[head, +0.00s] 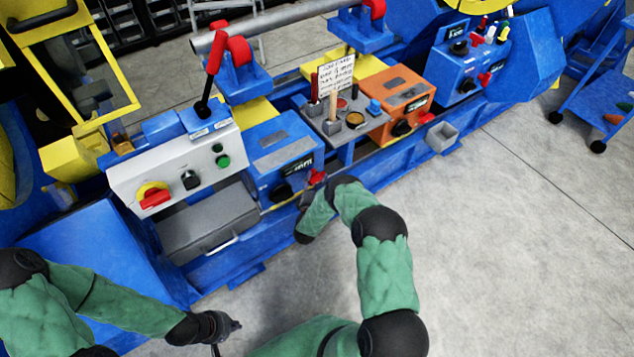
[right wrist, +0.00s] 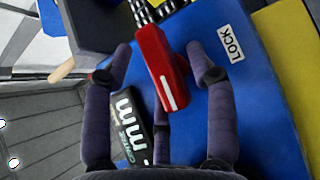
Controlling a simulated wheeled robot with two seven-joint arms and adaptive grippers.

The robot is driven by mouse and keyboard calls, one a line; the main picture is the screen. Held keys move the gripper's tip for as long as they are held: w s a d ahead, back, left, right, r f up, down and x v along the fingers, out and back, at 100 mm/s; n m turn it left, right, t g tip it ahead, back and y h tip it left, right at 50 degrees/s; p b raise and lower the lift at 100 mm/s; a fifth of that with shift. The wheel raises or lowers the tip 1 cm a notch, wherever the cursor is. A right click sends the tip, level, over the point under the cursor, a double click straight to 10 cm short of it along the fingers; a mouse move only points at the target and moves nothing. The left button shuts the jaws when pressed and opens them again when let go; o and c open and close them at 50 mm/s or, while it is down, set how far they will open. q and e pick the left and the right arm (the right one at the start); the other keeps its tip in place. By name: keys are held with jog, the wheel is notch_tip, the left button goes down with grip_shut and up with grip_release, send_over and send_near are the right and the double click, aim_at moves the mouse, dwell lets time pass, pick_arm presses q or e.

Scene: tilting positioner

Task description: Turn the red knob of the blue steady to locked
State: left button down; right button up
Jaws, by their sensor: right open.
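The blue steady (head: 272,139) stands on the blue bed. Its red knob (head: 316,177) sits low at its right side. In the right wrist view the red knob (right wrist: 160,66) is a bar with a white line near its lower end. A white LOCK label (right wrist: 231,43) lies right of the knob; the line points down, not at the label. My right gripper (right wrist: 159,52) is open, with a finger on each side of the knob and a third below; contact cannot be told. In the head view the right gripper (head: 309,190) is partly hidden. My left gripper (head: 228,328) hangs low, its fingers unclear.
An orange steady (head: 412,92) stands right of the blue one, with a grey tray of parts (head: 343,133) between. A grey control panel (head: 180,175) with a red switch is at left. A small grey bin (head: 441,137) hangs from the bed.

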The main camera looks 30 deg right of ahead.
jog(key=c, duration=1)
jog(key=shift+c, duration=0.2)
